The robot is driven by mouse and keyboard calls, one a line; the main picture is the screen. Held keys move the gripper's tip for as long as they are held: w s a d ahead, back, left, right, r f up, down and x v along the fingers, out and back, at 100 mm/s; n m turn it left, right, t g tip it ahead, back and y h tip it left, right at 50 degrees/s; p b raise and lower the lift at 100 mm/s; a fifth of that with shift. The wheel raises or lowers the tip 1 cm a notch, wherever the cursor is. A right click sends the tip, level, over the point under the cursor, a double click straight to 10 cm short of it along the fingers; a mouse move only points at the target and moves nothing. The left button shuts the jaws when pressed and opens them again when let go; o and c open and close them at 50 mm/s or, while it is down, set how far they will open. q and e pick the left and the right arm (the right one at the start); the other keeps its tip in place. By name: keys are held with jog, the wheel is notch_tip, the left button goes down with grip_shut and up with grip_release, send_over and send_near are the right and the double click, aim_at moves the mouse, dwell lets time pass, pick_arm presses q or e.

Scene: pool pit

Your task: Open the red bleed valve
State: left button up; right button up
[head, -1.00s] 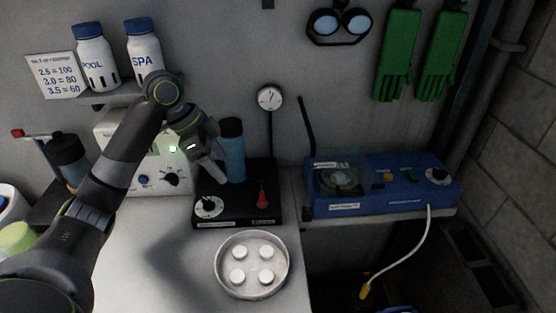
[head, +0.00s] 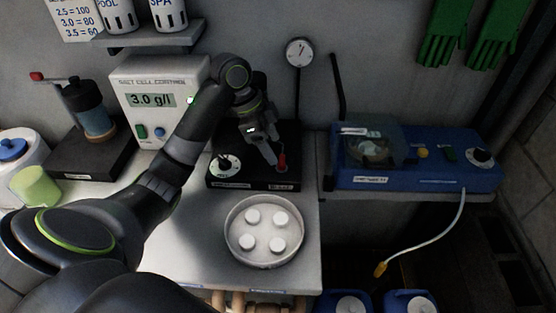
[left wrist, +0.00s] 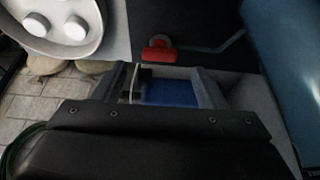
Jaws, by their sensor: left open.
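The red bleed valve (head: 282,161) is a small red handle at the right of a black base unit (head: 228,184). In the left wrist view the red handle (left wrist: 159,52) lies just beyond the fingertips, slightly left of centre. My left gripper (head: 269,155) comes from the upper left and is beside the valve, close to it. Its fingers (left wrist: 157,82) are apart with nothing between them; contact with the handle cannot be told. My right gripper is not in view.
A white dial (head: 224,166) sits left on the base unit. A tray of white tablets (head: 264,262) lies in front. A blue device (head: 415,178) stands right, and a gauge (head: 299,53) behind.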

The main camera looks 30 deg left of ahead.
aim_at(281, 159)
pick_arm(q)
jog(key=shift+x, duration=1.1)
jog(key=shift+d+f, duration=0.15)
jog(key=shift+f, duration=0.25)
jog(key=shift+w+d+f, duration=0.15)
jog(key=shift+d+f, duration=0.1)
jog(key=shift+f, duration=0.35)
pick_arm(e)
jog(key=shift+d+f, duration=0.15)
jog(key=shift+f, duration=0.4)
pick_arm(q)
jog(key=shift+c, duration=0.3)
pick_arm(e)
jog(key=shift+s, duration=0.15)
